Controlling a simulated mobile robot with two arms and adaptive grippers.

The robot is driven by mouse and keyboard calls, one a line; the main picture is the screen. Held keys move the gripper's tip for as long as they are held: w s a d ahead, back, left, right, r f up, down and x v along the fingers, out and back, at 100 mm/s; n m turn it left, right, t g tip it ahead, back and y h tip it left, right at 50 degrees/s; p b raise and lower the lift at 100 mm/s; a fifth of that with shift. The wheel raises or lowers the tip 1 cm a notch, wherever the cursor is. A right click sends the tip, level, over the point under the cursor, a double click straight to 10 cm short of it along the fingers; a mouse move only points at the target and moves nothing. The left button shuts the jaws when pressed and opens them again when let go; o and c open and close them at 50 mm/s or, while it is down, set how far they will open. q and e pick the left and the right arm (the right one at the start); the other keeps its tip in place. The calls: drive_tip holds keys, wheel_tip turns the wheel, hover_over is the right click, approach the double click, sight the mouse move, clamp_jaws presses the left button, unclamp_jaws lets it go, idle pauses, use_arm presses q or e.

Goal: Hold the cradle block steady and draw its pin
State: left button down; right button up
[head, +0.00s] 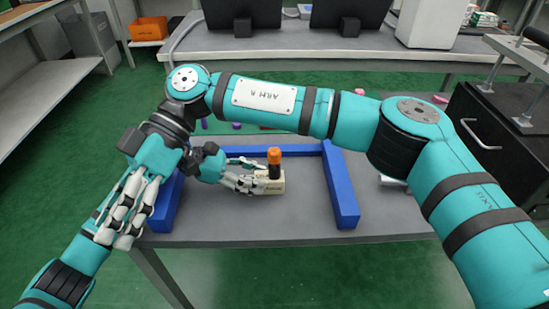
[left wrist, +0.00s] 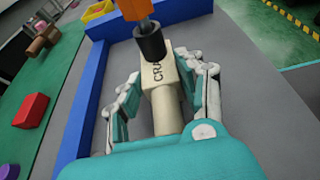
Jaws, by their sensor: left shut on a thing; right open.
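The cream cradle block (head: 270,186) stands on the grey table inside a blue frame. Its pin has an orange top (head: 274,156) and a black collar (head: 274,172), and stands upright in the block. In the left wrist view the block (left wrist: 158,76) shows part of its lettering, with the black collar (left wrist: 150,42) and orange pin top (left wrist: 134,8) at its far end. My left gripper (head: 260,176) is shut on the block from the left, its fingers (left wrist: 162,92) on both sides. My right gripper (head: 114,237) is open and empty, pointing down off the table's left side.
The blue frame (head: 342,190) borders the block at left, back and right. Bare table (head: 270,231) lies in front. A red block (left wrist: 31,110) and a purple piece (left wrist: 9,171) show in the left wrist view. A black cabinet (head: 490,140) stands at right.

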drive_tip(key=w+d+f+m+t+h, duration=0.25)
drive_tip(key=w+d+t, duration=0.2)
drive_tip(key=w, duration=0.25)
drive_tip(key=m+t+h, duration=0.4)
drive_tip(key=t+h, duration=0.2)
approach(274, 150)
drive_tip(key=f, duration=0.3)
drive_tip(key=d+f, duration=0.1)
drive_tip(key=f, duration=0.6)
drive_tip(key=shift+s+d+f, duration=0.1)
drive_tip(key=shift+d+f, duration=0.3)
drive_tip(key=shift+c, duration=0.4)
clamp_jaws()
